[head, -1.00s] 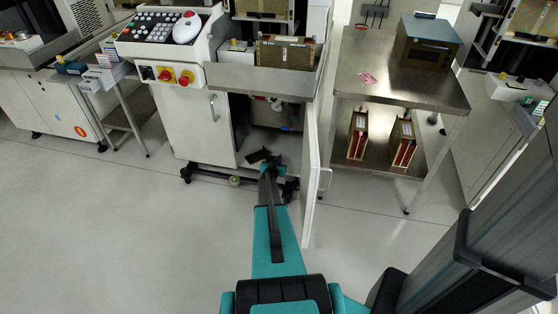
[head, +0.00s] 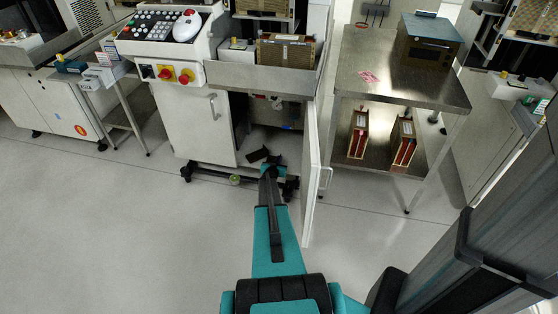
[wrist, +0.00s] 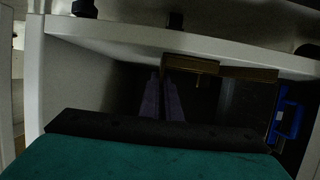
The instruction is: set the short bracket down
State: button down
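A brown, stepped bar that looks like the short bracket (wrist: 238,73) shows in the wrist view, just beyond and right of my fingertips, near a pale edge of the cabinet. My gripper (wrist: 161,78) has two slim grey-purple fingers pointing into the dark cabinet, close together with a narrow dark gap between them. The bar's left end lies by the fingertips; I cannot tell whether they grip it. In the head view my gripper (head: 268,166) is low at the open cabinet front; its fingers and the bracket cannot be made out there.
The open white cabinet door (head: 312,180) stands close to the right of my arm. The closed white door (head: 200,125) is on the left. A blue item (wrist: 287,120) is on the right inside the cabinet. A steel table (head: 385,85) stands to the right. The floor in front is clear.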

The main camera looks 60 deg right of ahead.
jog(key=c, duration=1.9)
grip_release()
jog(key=shift+a, duration=0.15)
jog(key=shift+p+v, duration=0.9)
jog(key=shift+v, duration=5.9)
jog(key=shift+w+r, duration=0.1)
